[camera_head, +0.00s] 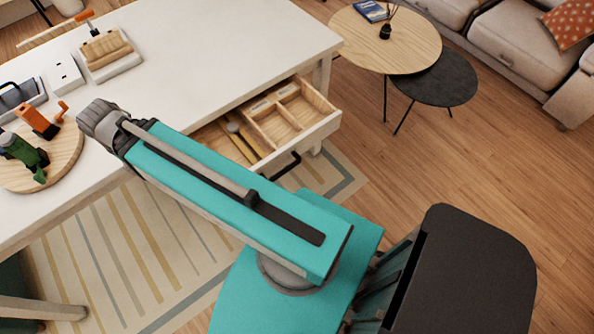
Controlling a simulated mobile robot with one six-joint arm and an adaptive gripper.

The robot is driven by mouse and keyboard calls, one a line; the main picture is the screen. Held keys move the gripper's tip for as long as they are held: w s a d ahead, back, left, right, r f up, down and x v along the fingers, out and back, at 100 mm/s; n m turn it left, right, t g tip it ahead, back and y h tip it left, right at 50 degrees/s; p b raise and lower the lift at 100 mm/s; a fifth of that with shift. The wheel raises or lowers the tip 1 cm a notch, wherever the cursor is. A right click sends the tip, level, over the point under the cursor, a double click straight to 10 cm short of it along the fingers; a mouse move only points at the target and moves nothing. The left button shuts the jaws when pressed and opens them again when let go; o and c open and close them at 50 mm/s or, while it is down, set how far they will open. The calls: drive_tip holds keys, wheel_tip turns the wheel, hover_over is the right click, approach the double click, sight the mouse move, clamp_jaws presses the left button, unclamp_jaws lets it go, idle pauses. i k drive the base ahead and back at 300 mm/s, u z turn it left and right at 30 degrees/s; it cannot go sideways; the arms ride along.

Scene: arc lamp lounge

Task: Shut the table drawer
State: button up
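The table drawer (312,128) is pulled out from the front side of the white table (190,52). Its light wood inside has several compartments, and wooden utensils (240,132) lie in one of them. A dark bar handle (291,166) is on its front panel. My teal arm crosses in front of the drawer's left part and hides some of it. The arm reaches over the table edge to a grey joint at the upper left. My gripper does not show in this view.
A round wooden board (62,166) with small orange and green items stands at the table's left. A striped rug (110,255) lies below. Two round low tables (385,48) and a sofa (510,52) are at the upper right. The wood floor at right is clear.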

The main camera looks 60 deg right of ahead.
sight(277, 124)
drive_tip(key=k, duration=0.4)
drive_tip(key=z, duration=1)
drive_tip(key=i, duration=0.35)
drive_tip(key=z, duration=0.35)
